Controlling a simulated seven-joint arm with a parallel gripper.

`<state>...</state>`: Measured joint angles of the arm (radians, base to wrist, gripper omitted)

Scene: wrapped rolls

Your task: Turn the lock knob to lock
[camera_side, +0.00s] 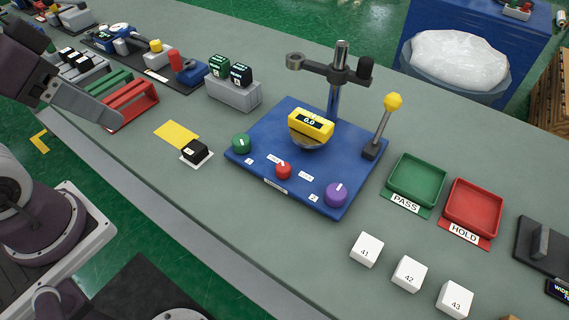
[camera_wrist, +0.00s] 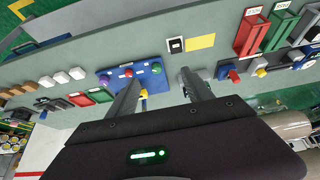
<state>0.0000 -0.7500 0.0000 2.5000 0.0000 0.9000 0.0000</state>
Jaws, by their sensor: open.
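A blue panel (camera_side: 262,135) carries a green knob (camera_side: 241,143), a small red knob (camera_side: 283,170) and a purple knob (camera_side: 336,194). The green and purple ones have white pointer marks. Their small labels are too small to read, so I cannot tell which is the lock knob. In the wrist view the panel shows the purple knob (camera_wrist: 101,73), red knob (camera_wrist: 127,74) and green knob (camera_wrist: 155,68) beyond my fingers. My gripper (camera_wrist: 160,82) is open and empty, apart from the knobs. In the side view my arm is at the upper left, away from the panel.
A post with a clamp arm (camera_side: 335,75) and a yellow-topped lever (camera_side: 385,120) rise from the panel's back. Green (camera_side: 417,178) and red trays (camera_side: 473,205) and white cubes (camera_side: 367,249) stand to the right.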

